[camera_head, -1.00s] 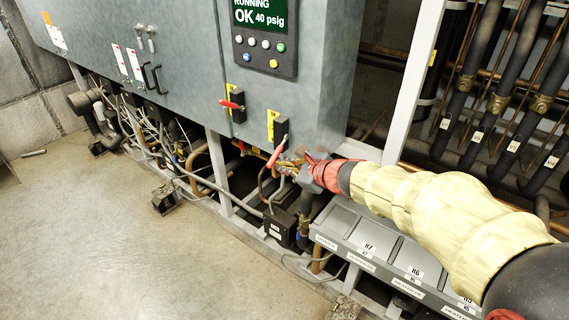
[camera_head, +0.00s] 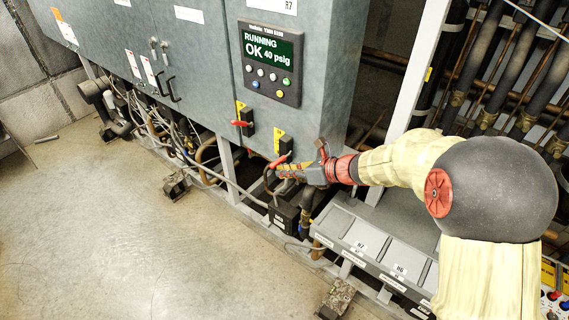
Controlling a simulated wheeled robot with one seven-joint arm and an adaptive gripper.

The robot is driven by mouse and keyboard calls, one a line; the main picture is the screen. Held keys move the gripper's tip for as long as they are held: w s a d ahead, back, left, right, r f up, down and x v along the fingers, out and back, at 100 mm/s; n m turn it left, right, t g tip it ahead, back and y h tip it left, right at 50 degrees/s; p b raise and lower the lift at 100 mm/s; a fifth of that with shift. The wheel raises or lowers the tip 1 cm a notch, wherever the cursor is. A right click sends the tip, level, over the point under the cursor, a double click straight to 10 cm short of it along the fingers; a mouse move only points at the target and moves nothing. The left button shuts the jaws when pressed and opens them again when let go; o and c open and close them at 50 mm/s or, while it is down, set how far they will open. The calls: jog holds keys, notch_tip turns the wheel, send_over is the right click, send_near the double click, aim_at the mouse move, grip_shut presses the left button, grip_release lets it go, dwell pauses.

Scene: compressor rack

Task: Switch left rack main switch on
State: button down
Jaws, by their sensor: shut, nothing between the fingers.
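Two switches with red handles sit on the lower part of the grey cabinet. The left switch (camera_head: 246,124) has its handle pointing left. The right switch (camera_head: 284,146) has its handle slanting down and left, partly hidden near my fingers. Labels telling which is the left rack main switch are not readable. My gripper (camera_head: 277,172) is shut and empty, pointing left just below the right switch, at or close to its handle's lower end. I cannot tell whether it touches the handle.
A display panel (camera_head: 270,63) reads RUNNING OK 40 psig above the switches. Pipes and cables run below the cabinet. A grey labelled tray (camera_head: 345,228) lies below my arm. A white upright post (camera_head: 418,65) stands right of the cabinet. Concrete floor (camera_head: 130,220) is open at left.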

aim_at(277, 164)
notch_tip(277, 164, up, 3)
jog(key=m+p, duration=0.1)
jog(key=p, duration=0.1)
jog(key=m+g+y+p, duration=0.1)
jog(key=p, duration=0.2)
jog(key=shift+w+d+y+p, duration=0.15)
jog(key=shift+y+p, duration=0.15)
jog(key=shift+w+r, duration=0.1)
